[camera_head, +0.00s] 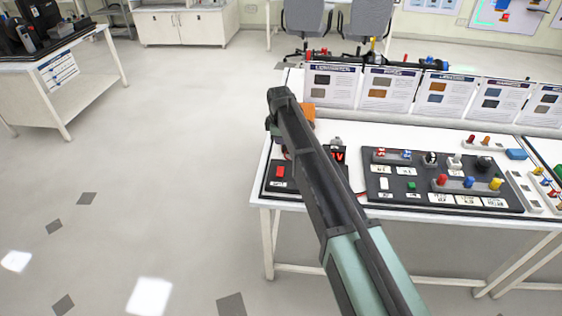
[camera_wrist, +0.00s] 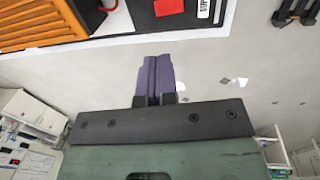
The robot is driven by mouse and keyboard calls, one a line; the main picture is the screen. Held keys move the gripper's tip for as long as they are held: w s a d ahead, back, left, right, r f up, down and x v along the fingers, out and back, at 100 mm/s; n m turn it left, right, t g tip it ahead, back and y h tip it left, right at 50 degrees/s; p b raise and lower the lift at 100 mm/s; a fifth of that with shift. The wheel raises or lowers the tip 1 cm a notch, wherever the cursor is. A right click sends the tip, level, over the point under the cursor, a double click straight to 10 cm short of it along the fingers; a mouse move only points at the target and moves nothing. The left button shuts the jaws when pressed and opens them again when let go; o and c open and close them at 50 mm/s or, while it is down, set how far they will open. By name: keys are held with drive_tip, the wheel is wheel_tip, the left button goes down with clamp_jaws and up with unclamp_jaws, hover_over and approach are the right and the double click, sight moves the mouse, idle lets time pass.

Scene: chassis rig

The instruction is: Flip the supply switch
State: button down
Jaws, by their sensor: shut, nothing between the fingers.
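A black supply unit (camera_head: 272,190) with a red rocker switch (camera_head: 280,171) and a red-lit display (camera_head: 339,155) sits at the left end of the white bench, partly hidden by my arm. The red switch also shows at the top edge of the wrist view (camera_wrist: 168,7), on the black unit beside a white label. My gripper (camera_wrist: 155,62) is shut and empty, its purple fingers pointing toward the switch in that picture but apart from it, with the bench edge and floor behind. In the head view my gripper's fingers cannot be made out.
An orange ribbed box (camera_wrist: 35,22) stands beside the unit; it also shows behind my arm in the head view (camera_head: 307,112). A black panel (camera_head: 375,185) with switches and coloured knobs lies to the right. Upright cards (camera_head: 388,88) line the back. Open floor lies left.

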sight(281, 168)
drive_tip(key=f+b, duration=0.4)
drive_tip(key=w+f+b, duration=0.1)
drive_tip(key=f+b, duration=0.4)
drive_tip(key=w+f+b, duration=0.1)
drive_tip(key=f+b, duration=0.4)
drive_tip(key=shift+r, duration=0.1)
